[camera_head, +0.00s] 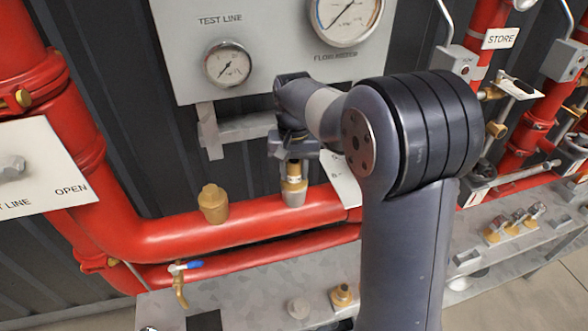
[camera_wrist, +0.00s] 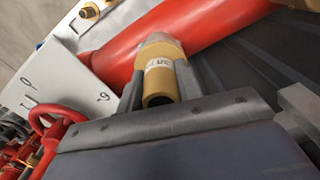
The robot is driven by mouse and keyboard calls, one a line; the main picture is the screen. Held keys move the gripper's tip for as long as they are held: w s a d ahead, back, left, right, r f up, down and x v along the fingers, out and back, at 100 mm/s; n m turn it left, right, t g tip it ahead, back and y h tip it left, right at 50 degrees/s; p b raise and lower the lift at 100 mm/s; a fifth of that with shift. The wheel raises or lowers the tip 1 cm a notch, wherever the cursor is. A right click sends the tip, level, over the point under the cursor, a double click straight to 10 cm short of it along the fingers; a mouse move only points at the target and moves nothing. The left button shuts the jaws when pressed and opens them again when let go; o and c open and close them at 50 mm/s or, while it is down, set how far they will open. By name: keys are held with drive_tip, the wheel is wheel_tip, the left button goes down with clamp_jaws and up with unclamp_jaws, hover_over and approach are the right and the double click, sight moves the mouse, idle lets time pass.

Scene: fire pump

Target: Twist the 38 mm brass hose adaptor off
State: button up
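The brass hose adaptor (camera_head: 293,183) stands upright on a short grey outlet (camera_head: 293,199) on top of the red pipe. My gripper (camera_head: 293,160) comes down over it from above. In the wrist view the adaptor (camera_wrist: 161,82) has a pale label whose print is only partly readable. A grey finger lies against each side of it, so my gripper appears shut on it. The adaptor's far end meets the pale outlet (camera_wrist: 160,42), with no clear gap. The exact finger contact is hard to make out in the head view.
A brass plug (camera_head: 213,204) stands on the red pipe (camera_head: 170,238) to the left. A gauge panel (camera_head: 270,75) is behind my arm. A blue-handled tap (camera_head: 181,275) and a grey bench (camera_head: 240,290) with a brass fitting (camera_head: 342,296) are below.

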drive_tip(key=c, duration=0.5)
drive_tip(key=n+p, duration=0.1)
drive_tip(key=n, duration=0.2)
drive_tip(key=shift+r, duration=0.1)
drive_tip(key=shift+c, duration=0.2)
drive_tip(key=shift+d+n+p, duration=0.15)
drive_tip(key=shift+n+p, duration=0.15)
drive_tip(key=shift+n, duration=1.4)
drive_tip(key=shift+n, duration=0.8)
drive_tip(key=n+p, duration=0.1)
drive_tip(key=n, duration=0.3)
drive_tip(key=shift+n, duration=0.4)
